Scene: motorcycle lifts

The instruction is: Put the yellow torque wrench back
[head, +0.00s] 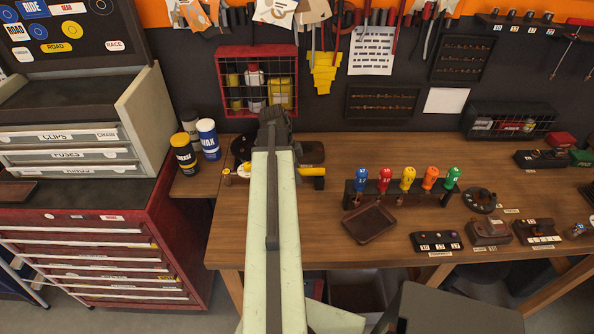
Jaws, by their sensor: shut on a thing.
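My pale green arm reaches forward from the bottom of the head view, and my dark gripper (275,128) is at its far end, over the back left of the workbench. The jaw tips are hidden behind my own arm.
A rack (404,196) of colored, numbered handles stands right of my arm, behind a brown tray (370,223). A red wire crate (257,82) is at the wall. Wax cans (208,139) and a red tool cabinet (95,250) stand left. Bare bench (335,255) lies in front.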

